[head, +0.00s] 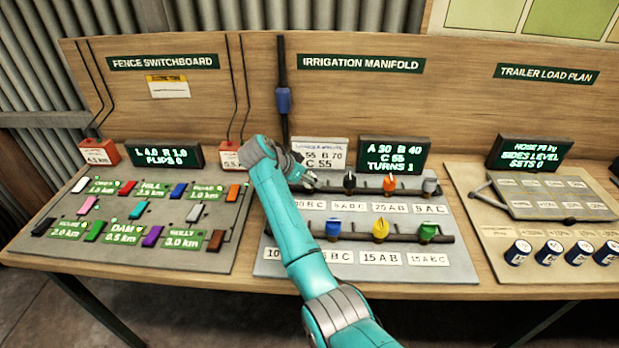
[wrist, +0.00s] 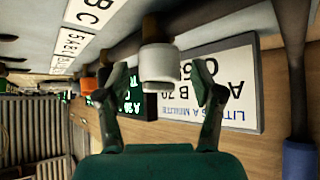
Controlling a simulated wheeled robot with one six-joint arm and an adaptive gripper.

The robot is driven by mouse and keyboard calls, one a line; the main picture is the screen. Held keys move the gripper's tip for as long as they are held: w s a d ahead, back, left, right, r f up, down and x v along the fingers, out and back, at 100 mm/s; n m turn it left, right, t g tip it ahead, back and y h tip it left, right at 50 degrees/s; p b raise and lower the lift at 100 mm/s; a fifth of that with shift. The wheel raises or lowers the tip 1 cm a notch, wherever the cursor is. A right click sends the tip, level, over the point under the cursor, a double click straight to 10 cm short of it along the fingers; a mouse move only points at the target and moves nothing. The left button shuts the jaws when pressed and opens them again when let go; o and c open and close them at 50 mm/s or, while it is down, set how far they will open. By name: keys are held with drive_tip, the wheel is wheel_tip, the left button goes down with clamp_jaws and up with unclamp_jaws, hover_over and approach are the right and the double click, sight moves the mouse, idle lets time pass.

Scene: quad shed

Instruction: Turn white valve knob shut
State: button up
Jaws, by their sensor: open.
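The white valve knob (wrist: 160,63) sits ahead of my gripper in the wrist view, in line with the gap between the fingers. My gripper (wrist: 159,92) is open, with one finger on each side of the knob's near end; I see no clear contact. In the head view my gripper (head: 298,170) is at the left end of the upper pipe and hides most of the white knob. The irrigation manifold display (head: 394,155) reads A 30, B 40, C 55, TURNS 1. A white card (head: 319,154) stands left of it, partly hidden.
On the same upper pipe are a black knob (head: 349,182), an orange knob (head: 390,184) and a grey knob (head: 430,187). Blue (head: 333,229), yellow (head: 380,230) and green (head: 428,232) knobs sit on the lower pipe. A vertical pipe (head: 283,100) rises behind my gripper.

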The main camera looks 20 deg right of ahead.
drive_tip(key=v, duration=1.1)
drive_tip(key=shift+a+r, duration=0.15)
